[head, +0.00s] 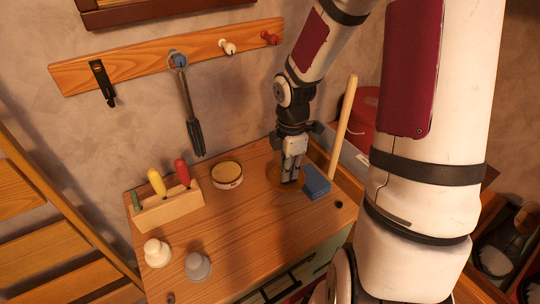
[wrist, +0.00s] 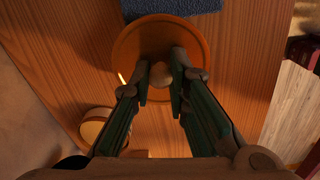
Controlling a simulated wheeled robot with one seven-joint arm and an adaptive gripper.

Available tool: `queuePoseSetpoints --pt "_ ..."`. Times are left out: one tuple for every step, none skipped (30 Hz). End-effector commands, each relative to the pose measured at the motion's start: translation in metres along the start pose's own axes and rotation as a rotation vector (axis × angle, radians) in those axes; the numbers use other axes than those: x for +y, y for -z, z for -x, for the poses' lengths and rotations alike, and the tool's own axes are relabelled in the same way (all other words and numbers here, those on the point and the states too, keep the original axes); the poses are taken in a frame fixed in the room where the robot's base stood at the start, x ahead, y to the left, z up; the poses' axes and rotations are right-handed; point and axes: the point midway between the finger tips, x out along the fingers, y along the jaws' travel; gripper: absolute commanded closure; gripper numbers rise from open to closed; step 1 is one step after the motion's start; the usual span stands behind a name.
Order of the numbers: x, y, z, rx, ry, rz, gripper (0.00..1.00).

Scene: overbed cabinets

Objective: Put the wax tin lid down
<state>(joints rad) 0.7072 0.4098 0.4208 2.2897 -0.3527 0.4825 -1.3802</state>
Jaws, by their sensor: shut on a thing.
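The wax tin lid, a round orange-brown disc, shows in the head view (head: 273,176) beneath my gripper (head: 290,178). In the wrist view the lid (wrist: 126,50) has a small round knob (wrist: 161,75) at its middle. My gripper (wrist: 161,72) is shut on this knob, one finger on each side. The lid looks level and at or very near the wooden top; I cannot tell whether it touches. A low round tin (head: 227,175) with a pale top stands to the left, apart from the lid; it also shows in the wrist view (wrist: 96,127).
A blue block (head: 316,182) lies close to the lid's right. A wooden holder with coloured handles (head: 167,207), a white knobbed piece (head: 157,253) and a grey one (head: 198,266) stand left on the wooden top (head: 250,228). A pale stick (head: 344,125) rises behind. The middle front is clear.

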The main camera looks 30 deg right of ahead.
Motion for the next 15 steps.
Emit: queuePoseSetpoints --pt "0.015 0.001 -0.003 0.001 -0.002 0.000 1.00" --pt "0.022 0.001 -0.004 0.002 -0.001 0.000 1.00" --pt "0.032 0.001 -0.005 0.002 -0.001 0.000 1.00" --pt "0.039 0.001 -0.006 0.002 -0.001 0.000 1.00" --pt "0.046 0.001 -0.007 0.002 0.000 0.000 1.00" --pt "0.056 0.001 -0.007 0.002 -0.002 0.000 1.00" --pt "0.063 0.001 -0.009 0.002 0.000 0.000 1.00" --pt "0.070 0.001 -0.009 0.001 0.000 0.000 1.00" --pt "0.080 0.001 -0.010 0.002 -0.001 0.000 1.00" --pt "0.087 0.001 -0.011 0.001 0.000 0.001 1.00" --pt "0.093 0.001 -0.011 0.001 -0.001 0.001 1.00" --pt "0.100 0.001 -0.013 0.001 0.000 0.001 1.00" --pt "0.105 0.000 -0.013 0.001 0.000 0.001 1.00" --pt "0.110 0.000 -0.013 0.001 0.000 0.001 1.00" --pt "0.115 0.000 -0.014 0.001 0.000 0.000 1.00"
